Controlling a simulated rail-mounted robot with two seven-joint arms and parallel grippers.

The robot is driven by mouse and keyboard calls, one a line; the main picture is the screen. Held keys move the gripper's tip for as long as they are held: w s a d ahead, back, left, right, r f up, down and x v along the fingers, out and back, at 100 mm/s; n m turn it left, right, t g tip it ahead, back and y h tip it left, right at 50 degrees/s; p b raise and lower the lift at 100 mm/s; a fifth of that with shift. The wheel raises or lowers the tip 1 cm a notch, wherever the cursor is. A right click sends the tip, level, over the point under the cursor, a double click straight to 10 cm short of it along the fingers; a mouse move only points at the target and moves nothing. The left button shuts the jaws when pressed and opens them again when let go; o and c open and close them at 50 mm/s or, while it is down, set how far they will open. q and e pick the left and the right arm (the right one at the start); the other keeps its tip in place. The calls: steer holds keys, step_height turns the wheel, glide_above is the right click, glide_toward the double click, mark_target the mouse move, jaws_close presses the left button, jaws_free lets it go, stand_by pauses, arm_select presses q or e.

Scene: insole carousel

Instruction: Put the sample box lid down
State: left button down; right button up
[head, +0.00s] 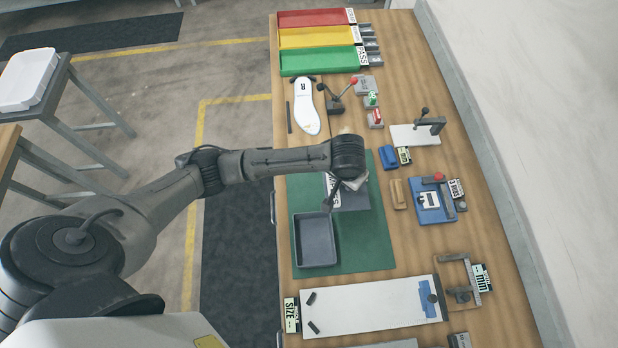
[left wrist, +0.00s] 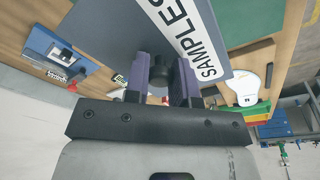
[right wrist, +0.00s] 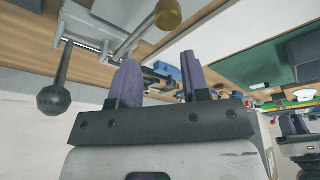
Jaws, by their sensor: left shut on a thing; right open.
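The sample box lid is a dark grey plate with a white SAMPLES label. In the head view the lid (head: 352,200) is over the green mat, partly hidden by my left wrist. In the left wrist view the lid (left wrist: 110,35) fills the top, and my left gripper (left wrist: 168,72) is shut on its dark knob (left wrist: 157,84). Whether the lid touches the mat is unclear. The open grey sample box (head: 316,242) sits on the mat just nearer than the lid. My right gripper (right wrist: 160,82) is open and empty in the right wrist view; the head view does not show it.
The green mat (head: 372,255) has bare room right of the box. A white board (head: 365,308) lies in front. A blue fixture (head: 430,205) and small blocks stand to the right. A white insole (head: 307,108) and red, yellow and green trays (head: 320,62) lie farther back.

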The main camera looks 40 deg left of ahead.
arm_select(q)
glide_above(310, 179)
steer(key=f, duration=0.8)
steer(key=shift+s+f, duration=0.3)
arm_select(e)
steer(key=shift+w+a+f, duration=0.2)
steer(key=shift+a, duration=0.1)
arm_select(q)
steer(key=shift+f+b, duration=0.3)
steer(key=shift+f, duration=1.7)
arm_select(e)
steer(key=shift+d+f, duration=0.15)
arm_select(q)
steer(key=shift+f, duration=0.15)
steer(key=c, duration=0.9)
jaws_free()
steer(key=shift+c, duration=0.2)
